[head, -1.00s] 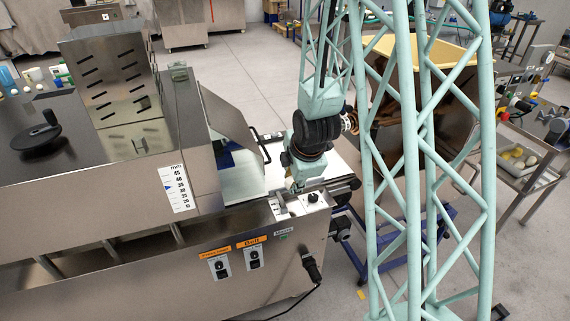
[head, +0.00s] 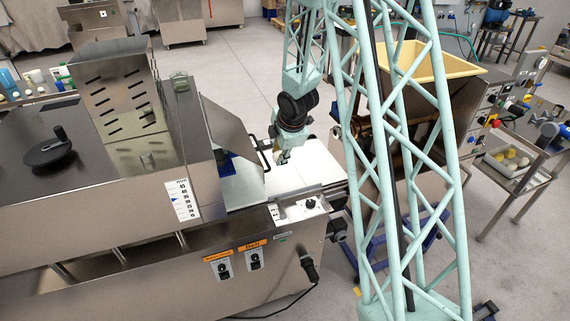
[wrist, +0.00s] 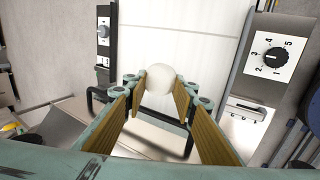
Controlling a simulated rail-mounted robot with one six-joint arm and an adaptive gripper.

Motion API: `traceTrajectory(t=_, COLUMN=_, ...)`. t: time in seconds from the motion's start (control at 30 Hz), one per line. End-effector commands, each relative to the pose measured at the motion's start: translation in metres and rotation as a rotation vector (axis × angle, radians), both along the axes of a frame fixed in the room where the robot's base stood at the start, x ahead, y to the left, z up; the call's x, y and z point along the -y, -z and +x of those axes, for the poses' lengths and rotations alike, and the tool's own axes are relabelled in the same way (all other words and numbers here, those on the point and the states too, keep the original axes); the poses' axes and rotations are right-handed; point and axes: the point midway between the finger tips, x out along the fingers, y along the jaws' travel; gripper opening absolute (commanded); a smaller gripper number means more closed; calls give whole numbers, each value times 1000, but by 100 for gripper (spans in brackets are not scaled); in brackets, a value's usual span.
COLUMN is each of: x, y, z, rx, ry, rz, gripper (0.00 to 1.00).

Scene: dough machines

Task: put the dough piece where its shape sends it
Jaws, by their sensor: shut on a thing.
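The dough piece (wrist: 160,79) is a pale, rounded lump. In the wrist view it sits between the fingertips of my gripper (wrist: 160,90), which is shut on it. In the head view my gripper (head: 283,158) hangs over the white conveyor belt (head: 305,173), to the right of the machine's sloping metal guard. The dough piece is too small to make out there. In the wrist view the white belt (wrist: 195,30) lies behind the dough piece.
A control panel with a dial (wrist: 272,55) flanks the belt. A yellow hopper (head: 430,62) stands to the right, partly behind my lattice column. A tray (head: 500,171) with several pale balls sits on a stand at far right. A dark bar (wrist: 145,118) lies beneath the fingers.

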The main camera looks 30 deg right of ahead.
Motion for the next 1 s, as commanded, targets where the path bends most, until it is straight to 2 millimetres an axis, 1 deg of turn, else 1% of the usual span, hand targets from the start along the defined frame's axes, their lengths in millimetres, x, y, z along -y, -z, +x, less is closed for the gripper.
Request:
traceTrajectory(t=0.03, x=4, y=-6, z=10, rx=0, ry=-2, rz=-3, gripper=14)
traceTrajectory(t=0.1, x=8, y=-9, z=21, rx=-1, ry=-4, rz=-6, gripper=14)
traceTrajectory(t=0.2, x=13, y=-12, z=33, rx=-1, ry=-7, rz=-11, gripper=14)
traceTrajectory(t=0.3, x=16, y=-13, z=41, rx=-1, ry=-7, rz=-15, gripper=14)
traceTrajectory(t=0.47, x=18, y=-13, z=46, rx=-1, ry=-8, rz=-18, gripper=14)
traceTrajectory(t=0.8, x=19, y=-13, z=46, rx=-1, ry=-8, rz=-18, gripper=14)
traceTrajectory(t=1.0, x=18, y=-6, z=46, rx=-1, ry=-7, rz=-17, gripper=14)
